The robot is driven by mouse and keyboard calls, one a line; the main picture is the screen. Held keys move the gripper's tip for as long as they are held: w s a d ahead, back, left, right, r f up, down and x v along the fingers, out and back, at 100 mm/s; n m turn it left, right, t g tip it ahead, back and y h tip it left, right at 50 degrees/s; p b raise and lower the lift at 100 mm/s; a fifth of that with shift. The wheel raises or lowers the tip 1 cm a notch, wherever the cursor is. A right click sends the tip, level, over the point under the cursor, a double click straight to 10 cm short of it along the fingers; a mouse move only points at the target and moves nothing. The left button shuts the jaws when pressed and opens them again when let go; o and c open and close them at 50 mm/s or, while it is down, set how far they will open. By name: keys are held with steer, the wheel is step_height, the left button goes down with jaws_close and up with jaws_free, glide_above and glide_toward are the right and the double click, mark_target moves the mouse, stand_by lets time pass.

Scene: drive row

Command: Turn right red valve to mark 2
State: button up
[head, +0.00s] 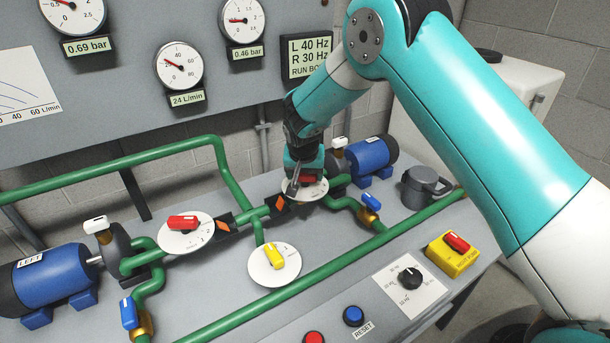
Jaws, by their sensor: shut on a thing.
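The right red valve (309,179) sits on a round white dial plate (313,191) on the green pipe, near the right blue pump. My gripper (297,184) reaches down from above and is shut on the red handle. The gripper covers much of the handle and the dial, so the marks and the handle's exact angle cannot be read. The left red valve (183,222) on its own white dial (187,238) is apart from my gripper.
A yellow valve (274,257) stands in front of my gripper. A right blue motor (370,155), a dark grey jug-like item (424,186) and a yellow switch box (452,256) are to the right. Gauges and a display (307,55) are on the back panel.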

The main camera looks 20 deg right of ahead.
steer(key=shift+n, duration=0.6)
steer(key=o, duration=0.9)
steer(key=shift+r, duration=0.1)
steer(key=b+v, duration=0.1)
steer(key=v, duration=0.4)
steer(key=b+v, duration=0.1)
steer(key=v, duration=1.1)
steer(key=shift+s+d+r+b, duration=0.1)
steer(key=shift+s+d+b, duration=0.1)
steer(key=shift+d+b, duration=0.15)
